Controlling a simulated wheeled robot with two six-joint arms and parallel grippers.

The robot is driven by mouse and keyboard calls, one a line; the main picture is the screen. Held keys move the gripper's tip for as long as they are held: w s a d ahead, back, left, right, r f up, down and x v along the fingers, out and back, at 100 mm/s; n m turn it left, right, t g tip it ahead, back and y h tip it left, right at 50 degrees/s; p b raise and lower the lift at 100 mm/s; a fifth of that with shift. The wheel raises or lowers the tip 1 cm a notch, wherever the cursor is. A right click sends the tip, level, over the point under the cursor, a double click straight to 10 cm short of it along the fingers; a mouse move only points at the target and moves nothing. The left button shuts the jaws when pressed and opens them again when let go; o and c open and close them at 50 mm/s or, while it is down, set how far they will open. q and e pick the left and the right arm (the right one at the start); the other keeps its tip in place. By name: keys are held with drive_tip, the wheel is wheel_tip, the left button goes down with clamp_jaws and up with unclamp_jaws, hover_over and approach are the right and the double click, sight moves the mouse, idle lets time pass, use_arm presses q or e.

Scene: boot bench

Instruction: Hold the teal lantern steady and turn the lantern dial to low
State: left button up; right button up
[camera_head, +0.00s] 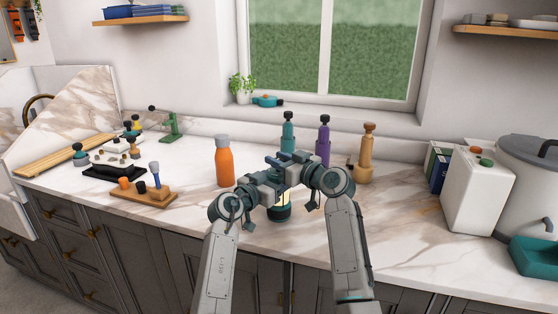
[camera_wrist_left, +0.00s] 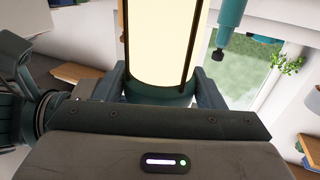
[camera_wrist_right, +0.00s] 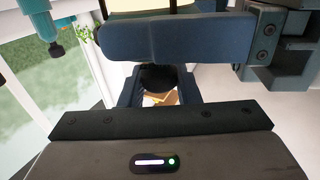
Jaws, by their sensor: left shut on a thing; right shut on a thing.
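The teal lantern (camera_head: 280,213) stands on the marble counter, mostly hidden behind my grippers; its teal base and a bit of glowing body show. In the left wrist view its bright cream body (camera_wrist_left: 165,45) with dark bars and a teal ring sits between the fingers of my left gripper (camera_wrist_left: 163,88), which is shut on it. My right gripper (camera_wrist_right: 160,90) is shut on a dark round knob (camera_wrist_right: 160,77), seemingly the lantern dial. A blue finger bar, apparently of my left gripper, crosses just beyond it. The dial's marks and setting are hidden.
An orange bottle (camera_head: 224,163) stands left of the grippers. A teal bottle (camera_head: 288,135), a purple bottle (camera_head: 323,145) and a tan bottle (camera_head: 366,155) stand close behind. The front counter is clear.

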drive_tip(key=shift+f+n+g+y, duration=0.1)
drive_tip(key=shift+n+g+y, duration=1.35)
drive_tip(key=shift+g, duration=0.45)
drive_tip(key=o, duration=0.9)
drive_tip(key=shift+o, duration=0.2)
drive_tip(key=shift+d, duration=0.1)
drive_tip(key=v, duration=1.2)
drive_tip(key=shift+w, duration=0.15)
